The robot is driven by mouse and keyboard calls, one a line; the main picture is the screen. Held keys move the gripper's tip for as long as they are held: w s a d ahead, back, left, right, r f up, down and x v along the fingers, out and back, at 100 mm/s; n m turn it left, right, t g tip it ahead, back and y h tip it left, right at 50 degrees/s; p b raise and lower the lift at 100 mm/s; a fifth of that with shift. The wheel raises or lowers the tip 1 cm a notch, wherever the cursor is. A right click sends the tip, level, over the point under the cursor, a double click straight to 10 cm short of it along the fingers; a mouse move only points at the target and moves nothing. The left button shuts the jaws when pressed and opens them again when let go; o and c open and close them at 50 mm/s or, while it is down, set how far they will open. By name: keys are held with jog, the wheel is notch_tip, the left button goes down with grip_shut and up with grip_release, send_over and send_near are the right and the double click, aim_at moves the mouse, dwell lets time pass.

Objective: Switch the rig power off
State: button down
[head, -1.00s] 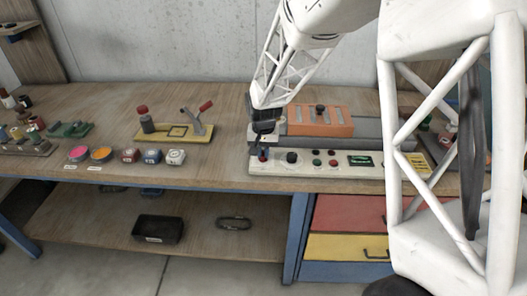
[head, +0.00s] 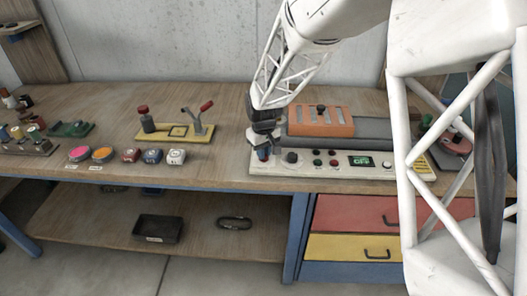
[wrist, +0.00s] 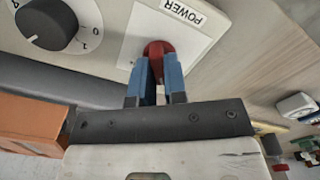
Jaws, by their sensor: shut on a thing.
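The rig's pale control panel (head: 328,170) lies along the front right of the bench. Its red power switch (wrist: 157,47) shows in the wrist view, on a white plate (wrist: 160,22) marked POWER. My gripper (wrist: 153,66) has its blue fingers closed around the switch; the fingers hide part of it. In the head view my gripper (head: 263,153) is at the panel's left end and covers the switch. The panel's small display (head: 361,161) shows bright green letters that look like "OFF".
A dark rotary knob (wrist: 47,24) is beside the power plate. Small red and green buttons (head: 317,162) sit farther right on the panel. An orange block (head: 320,122) stands behind it. Coloured pots (head: 152,156) and a yellow-based lever fixture (head: 178,133) are to the left.

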dwell(0.3)
jog(key=c, duration=1.2)
grip_release()
jog(key=shift+o, duration=0.2)
jog(key=shift+r, duration=0.2)
jog(key=shift+r, duration=3.75)
jog(key=shift+d, duration=0.1)
